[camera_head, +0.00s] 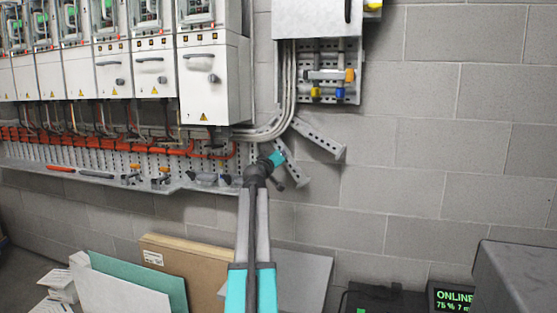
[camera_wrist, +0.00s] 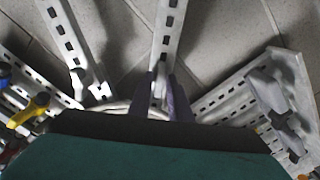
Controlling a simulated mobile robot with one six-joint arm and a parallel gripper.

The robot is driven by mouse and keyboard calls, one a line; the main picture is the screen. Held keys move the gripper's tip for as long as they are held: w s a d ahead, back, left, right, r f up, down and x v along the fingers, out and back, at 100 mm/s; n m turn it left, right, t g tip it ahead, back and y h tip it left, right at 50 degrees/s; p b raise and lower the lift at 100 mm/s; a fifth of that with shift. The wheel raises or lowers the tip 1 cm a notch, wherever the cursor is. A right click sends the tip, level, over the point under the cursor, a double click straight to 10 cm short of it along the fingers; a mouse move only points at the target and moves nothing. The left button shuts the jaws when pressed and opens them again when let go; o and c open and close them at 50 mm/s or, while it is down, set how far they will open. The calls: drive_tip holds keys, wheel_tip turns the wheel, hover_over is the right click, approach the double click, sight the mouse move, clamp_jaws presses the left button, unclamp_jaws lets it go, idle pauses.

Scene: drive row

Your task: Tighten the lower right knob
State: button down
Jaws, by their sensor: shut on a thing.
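My gripper (camera_wrist: 160,90) points at the metal framework under the right end of the cabinet row. Its two dark fingers are closed around a small pale grey part (camera_wrist: 159,84); whether this is the lower right knob I cannot tell. In the head view my teal gripper end (camera_head: 278,158) is beside the slotted metal struts and hides what is between the fingers. A slotted strut (camera_wrist: 168,28) runs away behind the fingers. Two grey knob-like handles (camera_wrist: 266,91) sit on a slotted rail, apart from my gripper.
An angled strut (camera_head: 319,139) juts out to the right of my gripper. A panel with yellow and blue fittings (camera_head: 330,88) hangs above right. White cabinets (camera_head: 215,85) are at upper left. Boards (camera_head: 190,265) lean against the wall below. The block wall (camera_head: 430,150) at right is clear.

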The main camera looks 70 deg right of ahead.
drive_tip(key=shift+f, duration=0.1)
drive_tip(key=c, duration=1.8)
unclamp_jaws()
drive_tip(key=shift+a, duration=0.1)
drive_tip(key=shift+s+a+p, duration=0.2)
drive_tip(key=shift+a+p, duration=0.1)
drive_tip(key=shift+a, duration=3.1)
drive_tip(key=shift+s+a+p, duration=0.2)
drive_tip(key=shift+a+p, duration=0.1)
drive_tip(key=shift+a, duration=3.1)
